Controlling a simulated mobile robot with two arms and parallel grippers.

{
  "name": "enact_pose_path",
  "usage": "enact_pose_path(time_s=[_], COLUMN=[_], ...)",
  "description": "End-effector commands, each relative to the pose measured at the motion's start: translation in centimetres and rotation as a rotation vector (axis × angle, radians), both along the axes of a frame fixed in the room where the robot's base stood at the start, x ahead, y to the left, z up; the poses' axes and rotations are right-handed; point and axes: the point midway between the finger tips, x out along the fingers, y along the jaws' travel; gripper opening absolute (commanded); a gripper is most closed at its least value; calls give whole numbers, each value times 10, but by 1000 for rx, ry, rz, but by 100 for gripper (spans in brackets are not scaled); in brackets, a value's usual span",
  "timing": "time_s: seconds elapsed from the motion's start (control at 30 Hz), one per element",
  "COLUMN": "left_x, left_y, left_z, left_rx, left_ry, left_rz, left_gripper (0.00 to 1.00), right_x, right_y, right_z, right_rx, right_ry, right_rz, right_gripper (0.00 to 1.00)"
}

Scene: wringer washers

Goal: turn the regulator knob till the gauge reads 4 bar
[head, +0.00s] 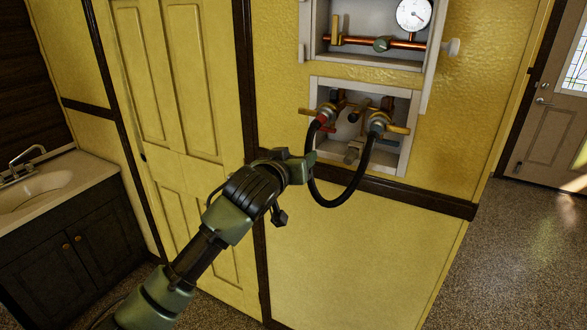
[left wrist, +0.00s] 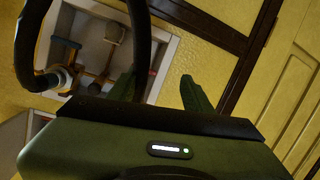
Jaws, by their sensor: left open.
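The round white gauge (head: 413,14) sits in the upper wall box, and its reading is too small to tell. A copper pipe (head: 350,40) runs below it with a grey-green round fitting (head: 382,44) on it. This fitting may be the regulator knob, but I cannot tell for sure. My left gripper (head: 308,165) is in front of the wall, below and left of the gauge, near the lower box. In the left wrist view its two fingers (left wrist: 160,88) stand apart with nothing between them. My right gripper is not in view.
The lower wall box (head: 404,150) holds valves with a black hose (head: 335,205) looping down close beside my left gripper. A yellow door (head: 185,110) and sink (head: 40,190) are left. Floor at right (head: 520,260) is clear.

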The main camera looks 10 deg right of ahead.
Motion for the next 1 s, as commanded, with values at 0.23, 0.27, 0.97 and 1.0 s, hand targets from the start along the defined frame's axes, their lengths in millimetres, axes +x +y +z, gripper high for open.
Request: enact_pose_path(time_s=[0.23,0.27,0.97,1.0], left_x=[4,4,9,5], left_y=[5,6,65,74], left_z=[-18,-19,-211,-240], left_rx=[5,5,75,89], left_ry=[17,17,211,240], left_rz=[8,8,87,97], left_gripper=[50,50,50,50], right_x=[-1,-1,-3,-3], right_y=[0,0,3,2], right_z=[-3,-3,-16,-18], right_rx=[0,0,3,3], right_ry=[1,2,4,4], right_rz=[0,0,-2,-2], right_gripper=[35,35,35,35])
